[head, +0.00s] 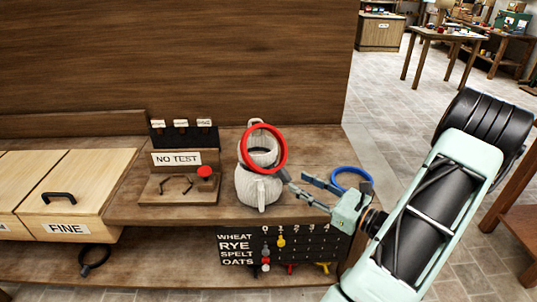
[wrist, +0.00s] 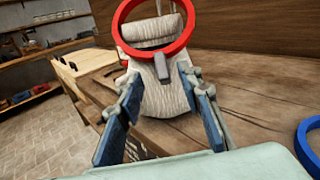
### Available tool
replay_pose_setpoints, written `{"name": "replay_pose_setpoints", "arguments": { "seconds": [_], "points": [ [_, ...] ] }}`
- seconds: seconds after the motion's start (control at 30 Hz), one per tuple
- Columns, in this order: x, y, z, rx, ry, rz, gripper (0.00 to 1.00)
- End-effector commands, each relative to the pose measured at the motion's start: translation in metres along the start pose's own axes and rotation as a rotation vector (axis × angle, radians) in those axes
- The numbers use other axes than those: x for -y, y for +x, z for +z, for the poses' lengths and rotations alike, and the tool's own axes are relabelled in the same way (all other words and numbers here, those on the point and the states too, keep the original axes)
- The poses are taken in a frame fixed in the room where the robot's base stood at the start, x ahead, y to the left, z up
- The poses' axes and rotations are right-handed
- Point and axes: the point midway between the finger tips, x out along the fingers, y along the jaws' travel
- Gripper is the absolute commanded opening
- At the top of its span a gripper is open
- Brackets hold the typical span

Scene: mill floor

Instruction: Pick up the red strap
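The red strap (head: 243,153) is a closed ring with a small grey tab. In the head view it stands tilted at the neck of a pale sack (head: 258,190); I cannot tell whether it loops around the neck or rests against it. In the wrist view the red strap (wrist: 118,28) is at the top, its tab (wrist: 162,68) at its lower edge. My gripper (head: 297,184) is close to the sack's right side. In the wrist view my gripper (wrist: 162,78) is open, its fingers apart with the sack between them in the picture. Nothing is held.
A blue ring (head: 352,178) lies on the bench right of the sack, beside my gripper. A "NO TEST" stand (head: 176,158) with a red knob is left of the sack. A peg board (head: 290,246) hangs on the bench front. A wooden wall rises behind.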

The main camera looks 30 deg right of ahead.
Motion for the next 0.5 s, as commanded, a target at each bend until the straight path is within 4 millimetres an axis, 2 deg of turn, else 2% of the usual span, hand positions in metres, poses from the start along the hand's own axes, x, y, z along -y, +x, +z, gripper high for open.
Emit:
{"name": "replay_pose_setpoints", "arguments": {
  "seconds": [0.17,0.33,0.5],
  "points": [
    [0.000,0.016,0.004,0.001,-0.001,0.003,0.33],
    [0.001,0.042,0.009,0.000,0.000,0.004,0.33],
    [0.002,0.055,0.008,-0.001,0.000,0.002,0.33]
  ]
}}
